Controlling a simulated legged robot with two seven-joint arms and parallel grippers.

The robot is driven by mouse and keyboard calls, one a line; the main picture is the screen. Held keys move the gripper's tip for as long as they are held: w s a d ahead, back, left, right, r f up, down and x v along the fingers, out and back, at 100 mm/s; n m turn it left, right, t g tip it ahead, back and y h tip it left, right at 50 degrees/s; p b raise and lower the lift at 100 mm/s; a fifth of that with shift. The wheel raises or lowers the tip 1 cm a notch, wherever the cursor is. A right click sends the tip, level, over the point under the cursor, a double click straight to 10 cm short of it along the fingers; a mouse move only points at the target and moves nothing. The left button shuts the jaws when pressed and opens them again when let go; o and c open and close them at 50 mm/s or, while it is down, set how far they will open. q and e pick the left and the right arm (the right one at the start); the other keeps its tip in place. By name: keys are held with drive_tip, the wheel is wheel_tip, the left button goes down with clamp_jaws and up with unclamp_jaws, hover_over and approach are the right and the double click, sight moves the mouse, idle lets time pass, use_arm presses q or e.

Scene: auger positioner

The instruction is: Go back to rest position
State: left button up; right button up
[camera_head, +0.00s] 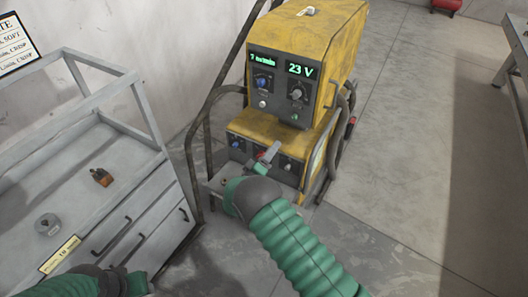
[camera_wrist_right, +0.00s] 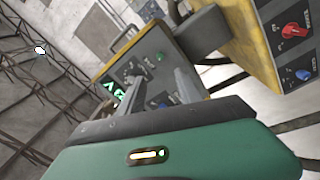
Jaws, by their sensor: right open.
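My right gripper (camera_head: 268,156) is open, with nothing seen between its fingers. Its green arm comes up from the bottom, and in the head view the gripper overlaps the lower panel of the yellow welding machine (camera_head: 318,50). I cannot tell if it touches the panel. In the right wrist view the two grey fingers (camera_wrist_right: 155,90) stand apart in front of the machine's upper control box (camera_wrist_right: 150,65). My left arm shows at the bottom left corner. Its gripper (camera_head: 138,284) is partly cut off by the frame edge, and its jaws are unclear.
A grey workbench (camera_head: 150,195) with drawers stands at left, carrying a small brown-orange object (camera_head: 101,177) and a grey round part (camera_head: 47,224). A dark tubular cart frame (camera_head: 190,150) flanks the machine. The floor (camera_head: 410,150) at right is clear. A grey table (camera_head: 515,50) stands far right.

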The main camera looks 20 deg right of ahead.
drive_tip(key=w+a+r+t+y, duration=0.1)
drive_tip(key=w+a+r+y, duration=0.1)
drive_tip(key=w+y, duration=0.25)
drive_tip(key=s+a+r+g+y, duration=0.2)
drive_tip(key=s+a+y, duration=0.4)
drive_tip(key=y, duration=0.2)
use_arm(q)
drive_tip(key=shift+w, duration=0.15)
use_arm(e)
drive_tip(key=s+f+m+g+y, duration=0.2)
drive_tip(key=s+g, duration=0.6)
drive_tip(key=s, duration=2.2)
drive_tip(key=shift+a+f, duration=0.15)
drive_tip(key=shift+f, duration=0.05)
drive_tip(key=shift+a, duration=0.1)
